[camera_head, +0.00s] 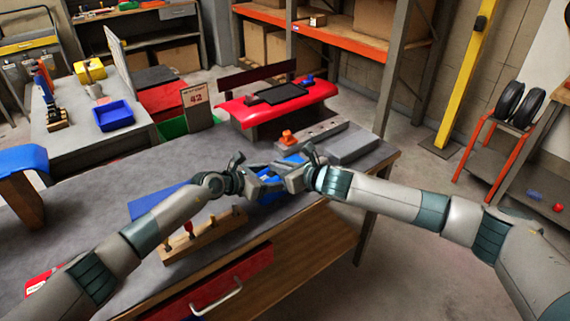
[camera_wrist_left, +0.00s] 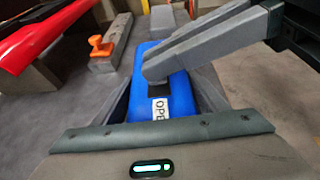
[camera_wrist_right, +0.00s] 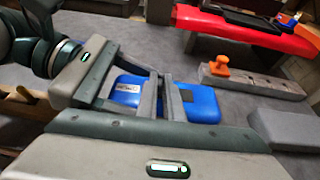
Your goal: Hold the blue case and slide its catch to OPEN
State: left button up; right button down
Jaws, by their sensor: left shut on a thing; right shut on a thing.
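The blue case (camera_head: 268,196) is between my two grippers above the near edge of the grey workbench. In the left wrist view, the case (camera_wrist_left: 182,98) lies between the fingers of my left gripper (camera_head: 255,181), which is shut on it. A white label (camera_wrist_left: 160,109), partly covered and reading "OPE", is beside a dark slot (camera_wrist_left: 158,89) on its face. My right gripper (camera_head: 291,176) reaches across the case with its fingertips together at the slot, shut on the catch, which they hide. The right wrist view shows the case (camera_wrist_right: 205,105) behind the fingers.
A wooden rack (camera_head: 205,236) with small handled tools stands at the bench's front edge. A grey block with an orange knob (camera_head: 288,138) and a plain grey block (camera_head: 355,147) lie behind the grippers. A red kart body panel (camera_head: 277,105) is at the back.

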jog(key=c, duration=1.8)
grip_release()
jog(key=shift+s+f, duration=0.15)
jog(key=shift+c, duration=0.2)
jog(key=shift+s+d, duration=0.1)
jog(key=v, duration=1.1)
jog(key=shift+s+r, duration=0.2)
jog(key=shift+r, duration=0.15)
jog(key=shift+d, duration=0.1)
pick_arm(q)
jog(key=o, duration=1.3)
jog(key=shift+o, duration=0.2)
